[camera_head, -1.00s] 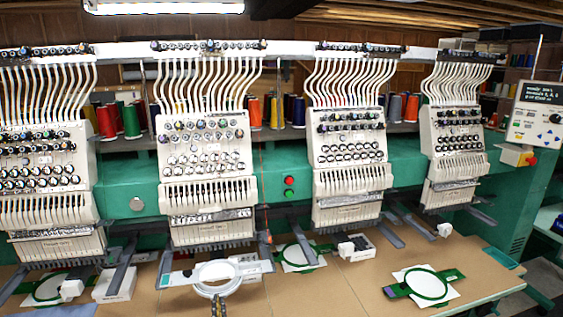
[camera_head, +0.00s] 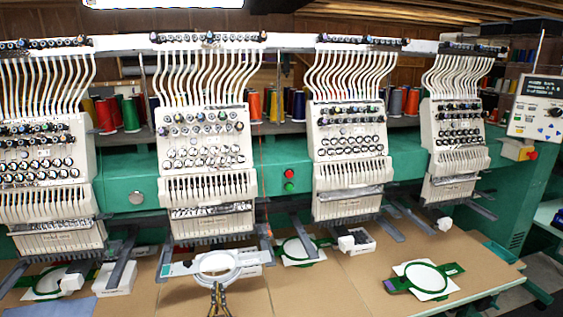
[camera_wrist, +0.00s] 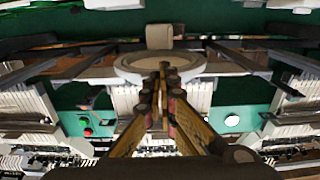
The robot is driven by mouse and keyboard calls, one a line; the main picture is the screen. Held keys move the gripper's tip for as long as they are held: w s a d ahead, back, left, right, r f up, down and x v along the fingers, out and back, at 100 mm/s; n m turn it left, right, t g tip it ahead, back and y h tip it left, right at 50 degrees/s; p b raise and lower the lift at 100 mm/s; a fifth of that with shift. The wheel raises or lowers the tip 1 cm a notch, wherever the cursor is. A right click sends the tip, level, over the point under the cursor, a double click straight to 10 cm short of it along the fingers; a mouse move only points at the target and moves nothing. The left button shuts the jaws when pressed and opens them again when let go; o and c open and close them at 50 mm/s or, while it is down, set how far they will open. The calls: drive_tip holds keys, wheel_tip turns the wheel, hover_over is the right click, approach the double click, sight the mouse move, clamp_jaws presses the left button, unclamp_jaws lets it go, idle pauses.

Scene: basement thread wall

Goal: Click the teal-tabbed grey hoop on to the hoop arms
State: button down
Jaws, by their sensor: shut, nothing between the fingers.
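The grey hoop (camera_head: 231,274), with a teal tab (camera_head: 166,270) at its left end, lies below the second machine head from the left. Its ring also shows in the wrist view (camera_wrist: 122,68). The dark hoop arms, a left one (camera_head: 168,256) and a right one (camera_head: 265,250), reach out at either side of it. I cannot tell whether its ends are seated on them. My gripper (camera_head: 217,286) is at the near edge of the ring, its fingers together with nothing between them. In the wrist view the fingertips (camera_wrist: 164,68) overlap the ring; contact is unclear.
Green hoops with white fabric lie on the brown table, one behind right (camera_head: 300,249), one far right (camera_head: 427,279) and one at left (camera_head: 47,283). White machine parts stand at left (camera_head: 117,279) and right (camera_head: 357,240). Bare table (camera_head: 330,290) lies right of my gripper.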

sight(218, 269)
drive_tip(key=shift+b+x, duration=1.6)
drive_tip(key=shift+x, duration=2.75)
drive_tip(key=v, duration=0.7)
